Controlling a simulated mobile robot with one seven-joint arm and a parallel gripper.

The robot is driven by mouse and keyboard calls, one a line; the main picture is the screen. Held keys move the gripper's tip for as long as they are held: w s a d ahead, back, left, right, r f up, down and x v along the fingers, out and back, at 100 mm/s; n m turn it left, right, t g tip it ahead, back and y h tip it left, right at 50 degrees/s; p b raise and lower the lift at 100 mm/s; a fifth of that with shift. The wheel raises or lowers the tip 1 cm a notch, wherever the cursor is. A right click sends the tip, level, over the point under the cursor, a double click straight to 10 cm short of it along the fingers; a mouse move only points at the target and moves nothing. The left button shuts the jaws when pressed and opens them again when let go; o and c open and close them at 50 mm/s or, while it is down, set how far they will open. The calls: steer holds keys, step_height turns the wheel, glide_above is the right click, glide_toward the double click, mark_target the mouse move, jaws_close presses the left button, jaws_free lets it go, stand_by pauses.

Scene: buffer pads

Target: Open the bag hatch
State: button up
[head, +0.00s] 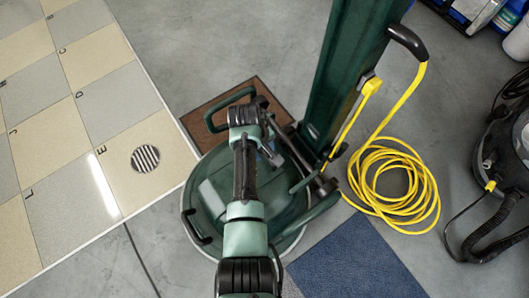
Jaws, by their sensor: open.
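A green floor machine (213,198) with a round deck stands in the middle of the head view. A tall dark green upright housing (347,65) rises from its right side. A black handle (193,228) sits at the deck's left edge, and a green loop handle (226,103) shows behind my arm. I cannot tell for certain which part is the bag hatch. My arm reaches over the deck from the bottom edge. My gripper (272,157) is small, above the deck and left of the housing's foot. It is open, with nothing visible in it. My arm hides part of the deck.
A coiled yellow cord (404,204) lies right of the machine, running up to a black grip (408,42). A brown mat (209,110) lies behind, a blue mat (355,262) in front. A black vacuum (503,150) stands far right. Tiled floor (60,110) at left is clear.

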steer(key=shift+f, duration=0.45)
steer(key=shift+c, duration=0.2)
jaws_close()
stand_by(1.0)
